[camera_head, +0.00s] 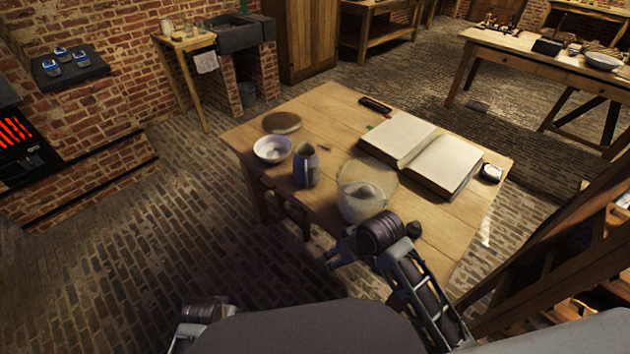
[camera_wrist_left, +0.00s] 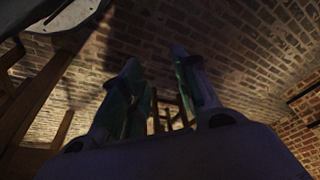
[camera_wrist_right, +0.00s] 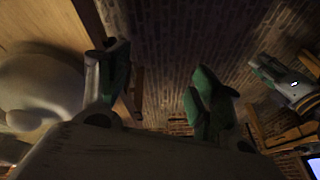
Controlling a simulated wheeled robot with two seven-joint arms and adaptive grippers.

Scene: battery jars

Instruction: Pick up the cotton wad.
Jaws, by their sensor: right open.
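A white mass, which may be the cotton wad (camera_head: 366,191), shows inside a clear glass jar (camera_head: 352,172) on the table's near side. I cannot tell for sure what it is. In the right wrist view a pale rounded form, likely the jar (camera_wrist_right: 40,90), is left of the fingers. My right gripper (camera_head: 338,258) is open and empty at the table's near edge, just below the jar in the head view. Its fingers (camera_wrist_right: 158,85) stand apart in the right wrist view. My left gripper's fingers (camera_wrist_left: 160,85) stand apart and empty in the left wrist view.
On the wooden table (camera_head: 325,110) are a white bowl (camera_head: 272,149), a blue-grey jug (camera_head: 306,167), a round brown disc (camera_head: 281,122), an open book (camera_head: 420,154), a dark small case (camera_head: 375,104) and a small white-topped item (camera_head: 491,173). A dark stopper-like piece (camera_head: 414,228) lies near the right arm.

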